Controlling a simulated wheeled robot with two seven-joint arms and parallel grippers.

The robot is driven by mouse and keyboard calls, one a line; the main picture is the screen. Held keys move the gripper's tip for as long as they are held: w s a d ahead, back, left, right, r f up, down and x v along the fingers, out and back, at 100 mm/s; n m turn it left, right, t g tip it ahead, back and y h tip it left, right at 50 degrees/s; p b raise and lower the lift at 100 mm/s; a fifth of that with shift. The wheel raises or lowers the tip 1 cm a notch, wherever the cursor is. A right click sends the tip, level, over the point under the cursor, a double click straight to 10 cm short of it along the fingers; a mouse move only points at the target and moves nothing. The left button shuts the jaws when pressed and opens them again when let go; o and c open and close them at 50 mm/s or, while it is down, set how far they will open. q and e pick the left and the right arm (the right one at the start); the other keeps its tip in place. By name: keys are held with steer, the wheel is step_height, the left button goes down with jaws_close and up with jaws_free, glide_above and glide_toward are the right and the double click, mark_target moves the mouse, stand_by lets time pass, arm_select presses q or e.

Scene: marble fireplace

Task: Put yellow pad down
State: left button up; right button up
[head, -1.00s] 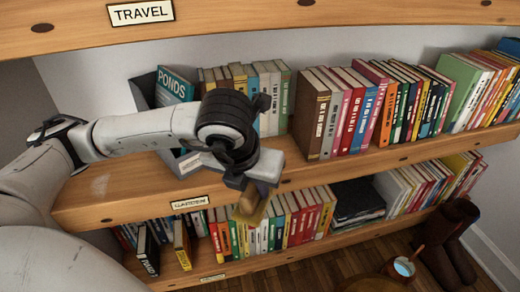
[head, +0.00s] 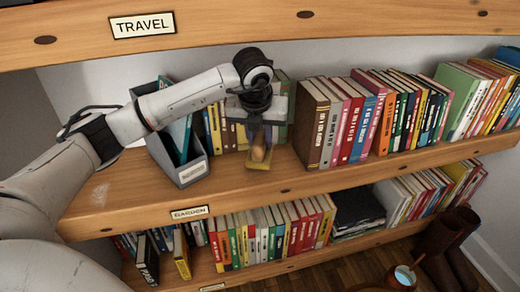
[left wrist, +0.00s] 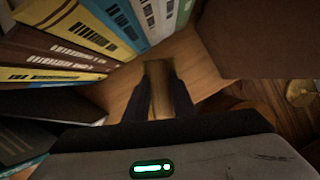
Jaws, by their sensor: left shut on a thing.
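My left gripper (head: 260,136) is shut on the yellow pad (head: 259,166) in the head view and points down over the middle shelf (head: 235,182), in the gap between two groups of books. In the left wrist view, the pad (left wrist: 159,76) is upright between the two dark fingers (left wrist: 165,100), with the wooden shelf beyond it. I cannot tell whether the pad's lower edge touches the shelf. My right gripper is out of view.
A grey file box (head: 186,172) stands left of the pad. A brown book (head: 312,125) begins the row on its right. Thin books (head: 215,128) stand behind, and the upper shelf (head: 250,22) hangs above. Bare shelf lies in front.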

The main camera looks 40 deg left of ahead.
arm_select(q)
steer(key=shift+w+a, duration=0.1)
steer(key=shift+w, duration=0.05)
step_height(320, 180, down, 4)
steer(key=shift+r+b, duration=0.2)
steer(key=shift+b, duration=0.2)
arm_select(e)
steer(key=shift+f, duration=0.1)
arm_select(q)
steer(key=o, duration=1)
steer(key=shift+c, duration=0.2)
